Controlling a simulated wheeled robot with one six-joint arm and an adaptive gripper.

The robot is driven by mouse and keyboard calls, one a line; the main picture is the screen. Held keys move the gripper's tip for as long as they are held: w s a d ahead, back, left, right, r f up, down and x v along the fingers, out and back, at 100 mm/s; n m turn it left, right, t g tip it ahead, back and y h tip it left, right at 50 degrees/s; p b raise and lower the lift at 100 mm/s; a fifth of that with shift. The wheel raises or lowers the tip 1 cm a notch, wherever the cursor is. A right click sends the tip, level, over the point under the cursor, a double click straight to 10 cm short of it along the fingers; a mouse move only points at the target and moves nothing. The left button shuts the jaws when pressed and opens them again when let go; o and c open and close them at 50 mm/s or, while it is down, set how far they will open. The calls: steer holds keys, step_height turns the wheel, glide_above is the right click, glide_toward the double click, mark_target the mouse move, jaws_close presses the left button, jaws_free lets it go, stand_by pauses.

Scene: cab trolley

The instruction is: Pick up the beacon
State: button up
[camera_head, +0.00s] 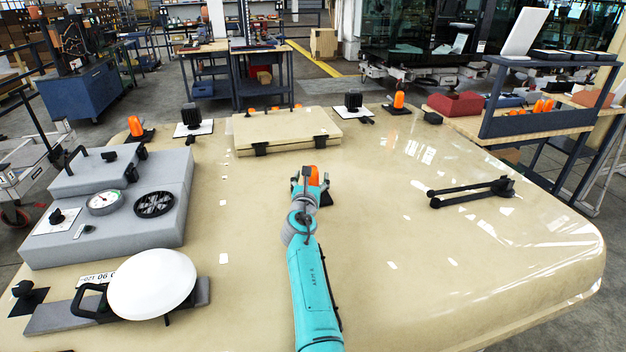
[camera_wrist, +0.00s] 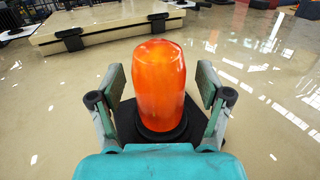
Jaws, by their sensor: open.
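An orange beacon (camera_wrist: 160,85) stands upright on a black base (camera_wrist: 128,123) on the glossy beige surface. In the wrist view it fills the space between the two fingers of my gripper (camera_wrist: 161,88). The fingers are open on its left and right, with a visible gap on each side. In the head view the beacon (camera_head: 314,175) shows just beyond my gripper (camera_head: 311,180), partly hidden by it. Two other orange beacons stand on black bases near the far edge, one at left (camera_head: 135,126) and one at right (camera_head: 399,99).
A beige hatch box (camera_head: 286,128) lies beyond the beacon. A grey panel with gauges (camera_head: 105,205) and a white dome (camera_head: 152,284) are at left. A black wiper-like arm (camera_head: 470,190) lies at right. The beige surface (camera_head: 400,240) right of my arm is mostly clear.

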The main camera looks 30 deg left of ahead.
steer(key=c, duration=1.4)
steer(key=shift+r, duration=0.1)
step_height(320, 180, up, 10)
steer(key=shift+f, duration=0.1)
steer(key=shift+s, duration=0.1)
